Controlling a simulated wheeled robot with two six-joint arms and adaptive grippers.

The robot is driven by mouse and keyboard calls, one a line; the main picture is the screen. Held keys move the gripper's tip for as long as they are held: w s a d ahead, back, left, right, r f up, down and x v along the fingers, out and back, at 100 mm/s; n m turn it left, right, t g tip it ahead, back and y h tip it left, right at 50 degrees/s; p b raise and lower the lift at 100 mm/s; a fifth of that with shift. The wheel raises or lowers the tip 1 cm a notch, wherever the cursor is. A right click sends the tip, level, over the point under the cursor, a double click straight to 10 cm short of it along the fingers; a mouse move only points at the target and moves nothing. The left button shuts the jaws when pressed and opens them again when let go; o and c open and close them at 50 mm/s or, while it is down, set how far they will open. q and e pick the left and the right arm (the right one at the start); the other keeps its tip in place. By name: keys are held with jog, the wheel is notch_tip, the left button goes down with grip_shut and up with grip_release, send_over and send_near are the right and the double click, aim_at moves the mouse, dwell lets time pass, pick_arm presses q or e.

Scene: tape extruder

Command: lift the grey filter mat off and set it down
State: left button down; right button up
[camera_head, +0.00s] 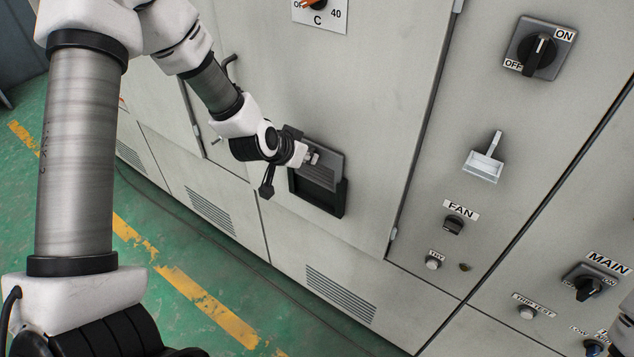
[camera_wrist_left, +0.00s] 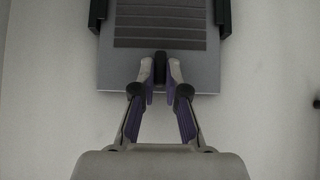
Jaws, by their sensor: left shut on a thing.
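The grey filter mat (camera_head: 325,158) is a flat panel with dark ribs, at the front of the pale cabinet. Its lower part sits in the black holder (camera_head: 341,200), and its upper part stands clear above the holder's side rails. My left gripper (camera_head: 306,155) is at the mat's upper part. In the left wrist view the fingers (camera_wrist_left: 160,78) are closed around a small dark tab at the mat's edge (camera_wrist_left: 204,78). The ribbed face (camera_wrist_left: 160,25) lies between two dark rails (camera_wrist_left: 222,16).
The cabinet front carries a FAN switch (camera_head: 453,225), an ON/OFF switch (camera_head: 538,50), a light grey lever (camera_head: 485,160) and a MAIN switch (camera_head: 590,285) to the right. Vents (camera_head: 340,294) are below. The green floor (camera_head: 170,250) with yellow line is clear at lower left.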

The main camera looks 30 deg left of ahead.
notch_tip(320, 180, up, 7)
jog(key=p, duration=0.7)
jog(key=shift+r, duration=0.15)
dwell(0.8)
jog(key=shift+s, duration=0.1)
